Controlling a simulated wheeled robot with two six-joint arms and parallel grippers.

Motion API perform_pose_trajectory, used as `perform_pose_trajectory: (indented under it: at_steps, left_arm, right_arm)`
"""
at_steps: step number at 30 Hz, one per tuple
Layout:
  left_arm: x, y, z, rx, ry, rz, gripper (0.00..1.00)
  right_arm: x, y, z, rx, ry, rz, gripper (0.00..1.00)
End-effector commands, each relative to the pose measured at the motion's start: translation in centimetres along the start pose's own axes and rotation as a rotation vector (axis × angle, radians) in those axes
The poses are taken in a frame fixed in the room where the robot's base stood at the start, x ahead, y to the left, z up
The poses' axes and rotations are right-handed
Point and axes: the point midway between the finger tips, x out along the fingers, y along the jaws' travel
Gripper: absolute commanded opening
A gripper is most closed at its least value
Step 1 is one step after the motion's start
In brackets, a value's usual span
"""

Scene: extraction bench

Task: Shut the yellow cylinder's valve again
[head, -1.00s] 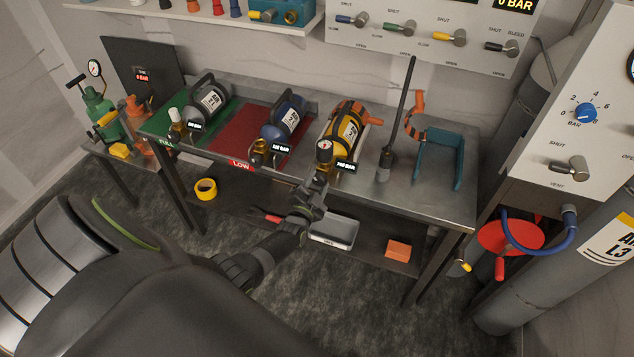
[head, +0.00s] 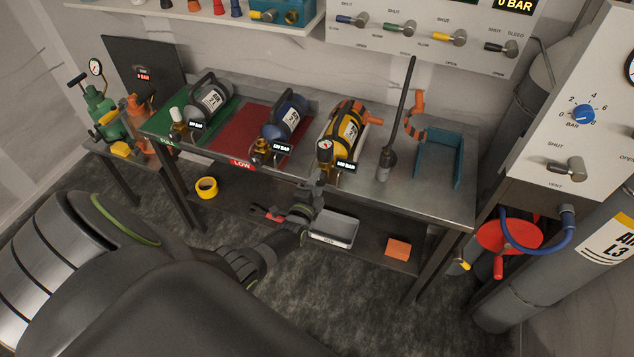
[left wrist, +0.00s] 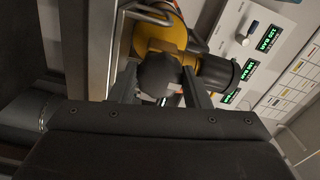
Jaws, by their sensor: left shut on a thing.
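The yellow cylinder (head: 345,133) lies on the steel bench, its valve end toward me. It has a round gauge (head: 324,145) and a small display (head: 346,166) at that end. My left gripper (head: 318,184) is at the valve, just below the gauge. In the left wrist view, my left gripper (left wrist: 160,88) is shut on the dark round valve knob (left wrist: 160,73), a finger on each side. The cylinder's yellow end (left wrist: 158,33) shows behind it. How far the valve is turned cannot be seen. My right gripper is not in view.
A blue cylinder (head: 286,115) on a red mat and a grey cylinder (head: 210,97) on a green mat lie to the left. A dark upright rod (head: 400,115) and a teal bracket (head: 440,160) stand to the right. A lower shelf holds a tray (head: 335,232).

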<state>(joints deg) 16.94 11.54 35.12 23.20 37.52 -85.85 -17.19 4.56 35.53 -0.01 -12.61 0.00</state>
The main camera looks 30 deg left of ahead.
Motion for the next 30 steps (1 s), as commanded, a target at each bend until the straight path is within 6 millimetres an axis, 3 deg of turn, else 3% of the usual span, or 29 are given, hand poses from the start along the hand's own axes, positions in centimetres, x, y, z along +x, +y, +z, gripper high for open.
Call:
perform_pose_trajectory:
  at_steps: [12,13,17,30]
  left_arm:
    - [-0.14,0.22,0.03,0.012,0.0,0.005,0.2]
    - [-0.14,0.23,0.04,0.012,0.0,0.005,0.45]
    - [-0.11,0.17,0.03,0.011,0.0,0.004,0.62]
    - [-0.92,0.04,0.04,0.009,0.0,0.003,0.65]
  right_arm:
    - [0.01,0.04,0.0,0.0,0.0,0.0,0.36]
    - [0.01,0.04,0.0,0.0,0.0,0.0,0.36]
    - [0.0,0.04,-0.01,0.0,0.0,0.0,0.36]
    - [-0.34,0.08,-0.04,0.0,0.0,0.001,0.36]
